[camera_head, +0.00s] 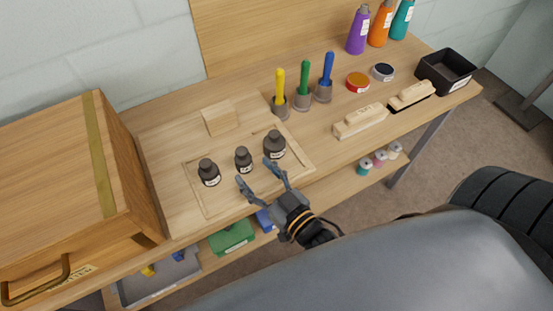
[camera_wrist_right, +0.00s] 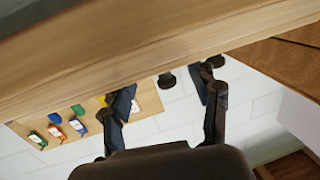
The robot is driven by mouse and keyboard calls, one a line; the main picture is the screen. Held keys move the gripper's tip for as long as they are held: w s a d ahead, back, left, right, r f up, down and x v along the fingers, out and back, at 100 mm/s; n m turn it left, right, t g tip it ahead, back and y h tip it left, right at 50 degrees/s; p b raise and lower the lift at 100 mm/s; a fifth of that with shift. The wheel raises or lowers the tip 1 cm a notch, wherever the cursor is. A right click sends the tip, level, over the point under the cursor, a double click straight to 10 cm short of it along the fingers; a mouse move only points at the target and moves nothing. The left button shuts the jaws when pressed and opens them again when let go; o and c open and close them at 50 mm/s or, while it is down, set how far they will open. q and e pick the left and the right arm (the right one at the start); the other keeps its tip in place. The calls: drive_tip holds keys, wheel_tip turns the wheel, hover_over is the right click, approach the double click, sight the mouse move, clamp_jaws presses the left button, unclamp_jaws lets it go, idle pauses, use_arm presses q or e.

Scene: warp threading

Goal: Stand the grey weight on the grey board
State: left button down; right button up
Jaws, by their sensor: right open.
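Three dark grey weights with knobs stand upright on a pale wooden board (camera_head: 208,203): a left one (camera_head: 209,173), a small middle one (camera_head: 243,160) and a larger right one (camera_head: 274,145). The board looks wood-coloured; I make out no grey board. My right gripper (camera_head: 254,172) is open and empty at the board's front edge, its fingertips pointing toward the middle and right weights. My left gripper is not in view.
A wooden cabinet (camera_head: 55,180) stands left. A wooden block (camera_head: 220,118) sits behind the weights. Yellow, green and blue-handled tools (camera_head: 304,85), brushes (camera_head: 361,121), small tins (camera_head: 357,82) and a black bin (camera_head: 446,70) are to the right. A lower shelf holds a green box (camera_head: 232,237).

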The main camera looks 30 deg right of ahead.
drive_tip(key=v, duration=0.9)
drive_tip(key=shift+b, duration=0.35)
drive_tip(key=s+f+g+h, duration=0.1)
drive_tip(key=s+f+g, duration=0.25)
drive_tip(key=f, duration=1.25)
drive_tip(key=s+f+g, duration=0.2)
drive_tip(key=f+g, duration=0.2)
drive_tip(key=f, duration=1.1)
drive_tip(key=s+d+f+g, duration=0.2)
drive_tip(key=s+f, duration=0.2)
drive_tip(key=f, duration=0.3)
drive_tip(key=s+d+f+g+h, duration=0.1)
drive_tip(key=s+d+f+g, duration=0.1)
drive_tip(key=f, duration=0.5)
drive_tip(key=shift+s+d+h, duration=0.15)
drive_tip(key=shift+s+h, duration=0.15)
drive_tip(key=shift+s, duration=0.6)
drive_tip(key=shift+o, duration=0.4)
drive_tip(key=s+d+f+g, duration=0.4)
drive_tip(key=s+f, duration=0.2)
drive_tip(key=s, duration=0.2)
drive_tip(key=shift+s+h, duration=0.2)
drive_tip(key=shift+h, duration=0.2)
drive_tip(key=shift+s+d+f+g, duration=0.1)
drive_tip(key=shift+s+d+g, duration=0.1)
drive_tip(key=shift+s+g, duration=0.1)
drive_tip(key=shift+w, duration=0.1)
